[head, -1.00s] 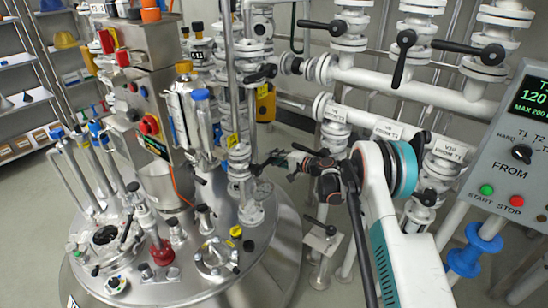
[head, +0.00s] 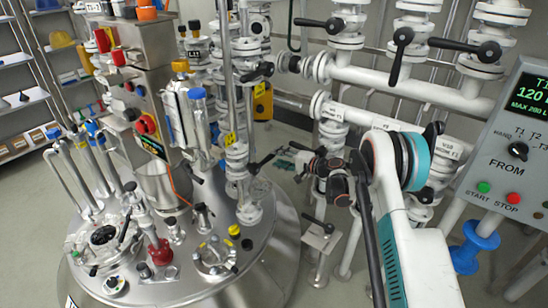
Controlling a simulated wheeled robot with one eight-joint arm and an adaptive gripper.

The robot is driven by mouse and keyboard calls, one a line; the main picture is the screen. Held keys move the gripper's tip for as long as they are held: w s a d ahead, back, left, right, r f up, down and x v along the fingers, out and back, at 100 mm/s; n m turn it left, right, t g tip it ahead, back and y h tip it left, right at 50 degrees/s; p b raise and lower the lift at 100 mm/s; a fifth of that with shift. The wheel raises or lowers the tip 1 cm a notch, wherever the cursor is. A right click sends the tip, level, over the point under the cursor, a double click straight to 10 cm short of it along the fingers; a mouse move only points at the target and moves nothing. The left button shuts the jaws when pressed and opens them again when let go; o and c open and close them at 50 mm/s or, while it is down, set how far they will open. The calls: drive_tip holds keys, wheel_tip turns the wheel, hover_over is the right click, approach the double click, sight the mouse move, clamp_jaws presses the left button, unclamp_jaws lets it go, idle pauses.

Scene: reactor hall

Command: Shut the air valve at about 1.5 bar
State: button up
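My gripper (head: 290,155) is in the middle of the head view, at the right of the steel reactor (head: 262,250). It is small and dark, and I cannot tell whether its fingers are open or shut. A black valve lever (head: 262,163) sticks out from the white vertical pipe fitting (head: 237,158) just left of the gripper. A gap seems to show between the lever and the fingers. No label marks this lever as the air valve. I cannot make out a pressure gauge or a reading in bar.
White pipework with several black valve handles (head: 403,50) stands behind and right of my arm. A control panel (head: 515,150) reads 120 at the far right. Glass and steel fittings crowd the reactor lid. Shelves (head: 22,100) stand at the left.

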drive_tip(key=v, duration=0.8)
drive_tip(key=shift+d, duration=0.15)
drive_tip(key=shift+r, duration=0.1)
drive_tip(key=s+r+n+g+h, duration=0.2)
drive_tip(key=s+r+n+h, duration=0.3)
drive_tip(key=s+r, duration=1.5)
drive_tip(key=s+d+n+h, duration=0.1)
drive_tip(key=s+d+h, duration=0.2)
drive_tip(key=s, duration=1.1)
drive_tip(key=s+d+n+h, duration=0.1)
drive_tip(key=s+d+h, duration=0.3)
drive_tip(key=s, duration=1.1)
drive_tip(key=shift+d+n+g, duration=0.3)
drive_tip(key=shift+d+n, duration=0.1)
drive_tip(key=shift+d, duration=0.5)
